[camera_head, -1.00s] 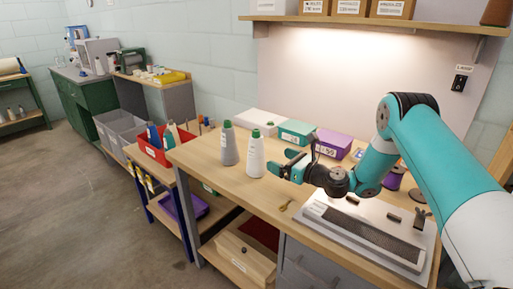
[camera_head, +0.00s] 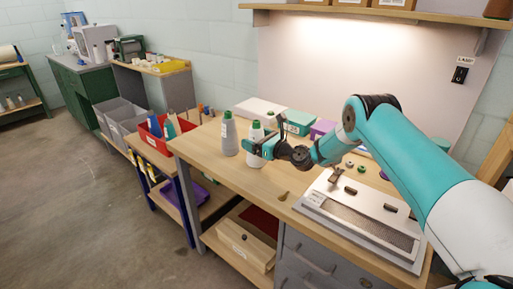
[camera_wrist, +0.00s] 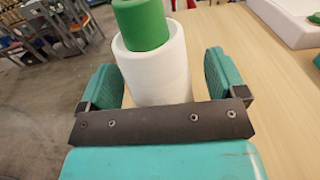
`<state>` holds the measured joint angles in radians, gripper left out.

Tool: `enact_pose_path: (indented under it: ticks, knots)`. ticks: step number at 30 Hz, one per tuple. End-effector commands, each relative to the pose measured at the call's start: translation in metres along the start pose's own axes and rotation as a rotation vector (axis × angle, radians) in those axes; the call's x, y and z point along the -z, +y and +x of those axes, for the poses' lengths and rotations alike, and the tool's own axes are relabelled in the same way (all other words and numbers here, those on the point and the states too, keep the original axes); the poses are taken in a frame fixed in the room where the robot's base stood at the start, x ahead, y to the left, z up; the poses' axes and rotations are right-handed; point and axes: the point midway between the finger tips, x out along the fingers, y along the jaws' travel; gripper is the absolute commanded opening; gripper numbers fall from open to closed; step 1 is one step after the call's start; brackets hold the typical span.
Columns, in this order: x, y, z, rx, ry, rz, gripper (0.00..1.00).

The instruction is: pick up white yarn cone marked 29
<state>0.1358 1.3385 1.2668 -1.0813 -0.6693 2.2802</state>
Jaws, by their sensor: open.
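The white yarn cone (camera_head: 255,161) with a green top stands upright on the wooden table, right of a grey yarn cone (camera_head: 229,140) with a green top. Its number is not legible. In the wrist view the white cone (camera_wrist: 155,68) stands between the two teal fingers of my gripper (camera_wrist: 163,80). Gaps show on both sides, so the fingers are open and do not appear to grip it. In the head view my gripper (camera_head: 258,149) is at the white cone and hides part of its middle.
A white box (camera_head: 260,108) and a green box (camera_head: 298,122) lie behind the cones. A white-framed device (camera_head: 362,222) with a dark mesh panel sits at the right. A small brass-coloured object (camera_head: 283,196) lies near the front edge. A red bin (camera_head: 152,143) stands left.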

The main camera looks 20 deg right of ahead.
Motion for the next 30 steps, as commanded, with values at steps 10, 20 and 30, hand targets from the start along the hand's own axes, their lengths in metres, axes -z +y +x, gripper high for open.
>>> enact_pose_path:
  ticks: [10,20,30]
  knots:
    - [-0.001,0.000,0.000,0.000,-0.002,0.000,0.29]
    - [-0.007,0.000,0.000,0.000,-0.002,-0.001,0.28]
    - [-0.080,0.000,0.000,-0.001,-0.007,-0.006,0.28]
